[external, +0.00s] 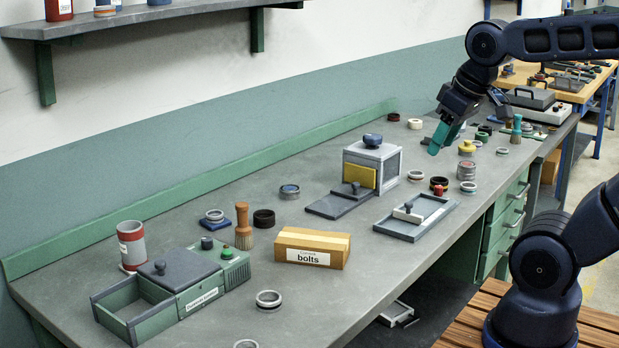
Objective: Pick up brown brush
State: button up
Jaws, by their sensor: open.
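A brown brush (243,228) stands upright on the grey workbench, bristles down, in the left half of the external view. It is between the green box with a sliding grey lid and the cardboard bolts box. My gripper (436,146) is open and empty, with teal fingertips pointing down. It is above the far right part of the bench, well apart from the brown brush. The gap between its fingers is hard to see from this side.
A grey box (373,163), a tray (402,228) and several rings stand farther right. A shelf (150,15) overhangs the wall side.

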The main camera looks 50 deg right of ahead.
jog(key=shift+w, duration=0.1)
jog(key=m+g, duration=0.5)
jog(key=m, duration=1.4)
send_over(242, 204)
notch_tip(242, 204, down, 14)
jog(key=shift+d+f, duration=0.1)
jog(key=shift+f, duration=5.55)
grip_shut()
